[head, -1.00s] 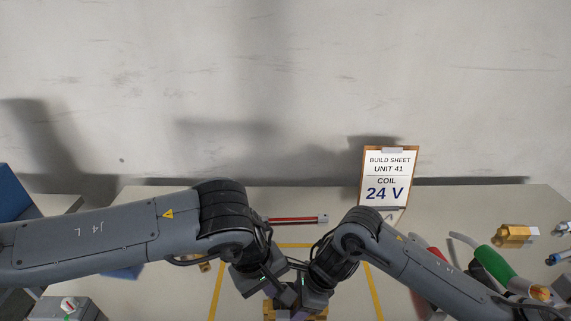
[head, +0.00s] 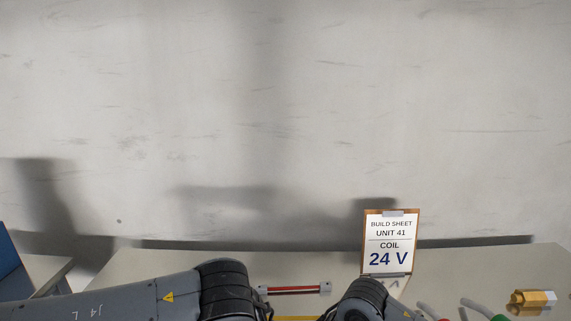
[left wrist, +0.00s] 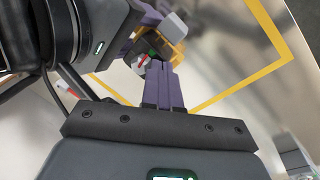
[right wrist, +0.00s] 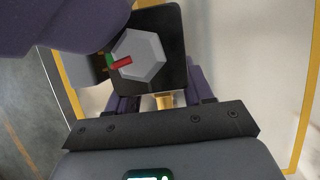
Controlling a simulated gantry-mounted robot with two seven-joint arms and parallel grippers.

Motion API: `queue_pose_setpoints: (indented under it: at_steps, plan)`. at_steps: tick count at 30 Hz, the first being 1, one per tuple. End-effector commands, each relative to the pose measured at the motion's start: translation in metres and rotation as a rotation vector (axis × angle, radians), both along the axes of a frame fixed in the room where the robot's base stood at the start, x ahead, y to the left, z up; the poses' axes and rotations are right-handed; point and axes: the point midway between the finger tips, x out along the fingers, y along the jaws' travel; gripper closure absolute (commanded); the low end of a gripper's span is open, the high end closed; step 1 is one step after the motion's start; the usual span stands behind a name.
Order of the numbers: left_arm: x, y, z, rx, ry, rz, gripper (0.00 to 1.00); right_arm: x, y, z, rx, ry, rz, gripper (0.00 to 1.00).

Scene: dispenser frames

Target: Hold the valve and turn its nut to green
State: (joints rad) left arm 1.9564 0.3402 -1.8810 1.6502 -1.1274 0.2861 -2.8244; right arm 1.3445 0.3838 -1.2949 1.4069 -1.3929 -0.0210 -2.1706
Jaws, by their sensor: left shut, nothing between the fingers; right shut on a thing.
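The valve (right wrist: 174,30) has a dark square block with a brass part below it. A grey hex nut (right wrist: 138,55) sits on its face. A red mark on the nut points left, its outer end close to a green mark (right wrist: 109,60). My right gripper (right wrist: 160,88) is shut on the valve, fingers on either side; the tips are partly hidden. My left gripper (left wrist: 161,68) is shut and empty, its fingertips just short of the valve in the left wrist view. Its purple fingers also fill the top left of the right wrist view. Both grippers are outside the head view.
A clipboard (head: 391,242) reading "BUILD SHEET UNIT 41, COIL 24 V" stands at the table's back. A red bar-shaped item (head: 295,289) lies left of it. A brass fitting (head: 531,300) and green-ended part (head: 499,317) lie right. Yellow tape (left wrist: 262,70) marks the work area.

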Motion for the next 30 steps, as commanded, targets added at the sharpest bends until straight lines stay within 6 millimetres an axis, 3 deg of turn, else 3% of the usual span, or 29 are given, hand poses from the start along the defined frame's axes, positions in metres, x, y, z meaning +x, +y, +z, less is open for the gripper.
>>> queue_pose_setpoints:
  at_steps: [30]
  plan:
    - [0.0072, -0.0013, 0.0004, -0.002, -0.003, 0.001, 1.0, -0.0009, 0.0014, 0.0007, 0.002, 0.0, 0.004, 1.0]
